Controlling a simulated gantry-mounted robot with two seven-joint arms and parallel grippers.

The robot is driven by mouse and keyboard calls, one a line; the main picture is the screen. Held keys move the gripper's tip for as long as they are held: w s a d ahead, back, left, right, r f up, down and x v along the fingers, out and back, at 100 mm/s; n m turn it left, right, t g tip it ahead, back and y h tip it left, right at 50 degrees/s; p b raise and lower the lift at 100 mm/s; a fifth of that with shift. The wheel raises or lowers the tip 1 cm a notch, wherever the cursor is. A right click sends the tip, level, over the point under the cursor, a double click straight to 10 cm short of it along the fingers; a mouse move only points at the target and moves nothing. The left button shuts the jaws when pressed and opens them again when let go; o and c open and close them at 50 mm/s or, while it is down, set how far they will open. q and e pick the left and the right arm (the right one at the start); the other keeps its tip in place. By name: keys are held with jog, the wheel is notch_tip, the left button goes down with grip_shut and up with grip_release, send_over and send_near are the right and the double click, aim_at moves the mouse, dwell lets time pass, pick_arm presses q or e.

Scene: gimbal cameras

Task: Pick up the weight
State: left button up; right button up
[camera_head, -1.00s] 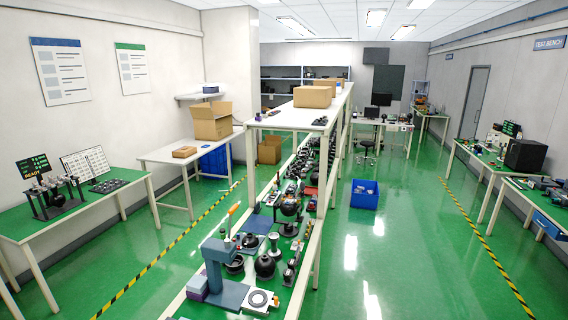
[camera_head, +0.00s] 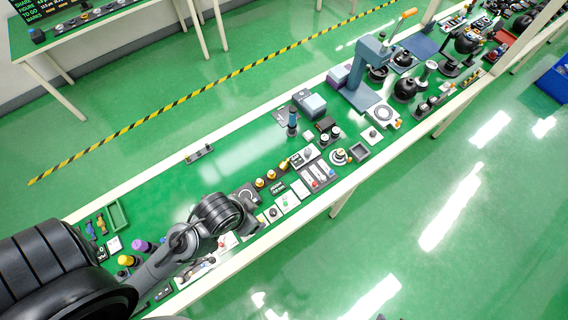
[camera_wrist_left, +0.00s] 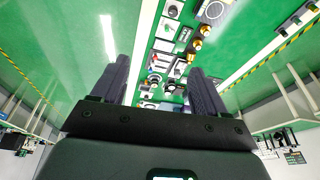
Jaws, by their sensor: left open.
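The task's weight cannot be singled out by sight. Small brass-coloured pieces that look like weights stand in a row on the green bench (camera_head: 150,195), among them one brass piece (camera_head: 270,175). Brass pieces also show in the left wrist view (camera_wrist_left: 204,30), beyond the fingers and towards the right. My left gripper (camera_wrist_left: 158,82) is open with nothing between its fingers; the bench items show past them. In the head view my left arm reaches over the bench from the lower left, and its fingers cannot be made out. My right gripper is not in view.
Gauges, small boxes and plates crowd the bench around the brass pieces. A blue-grey press (camera_head: 362,75) stands farther along. A purple-topped knob (camera_head: 140,246) and a green tray (camera_head: 117,215) are near my arm. The bench's left-middle surface is mostly clear.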

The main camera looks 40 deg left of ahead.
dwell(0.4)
pick_arm(q)
jog(key=o, duration=0.3)
jog(key=shift+o, duration=0.2)
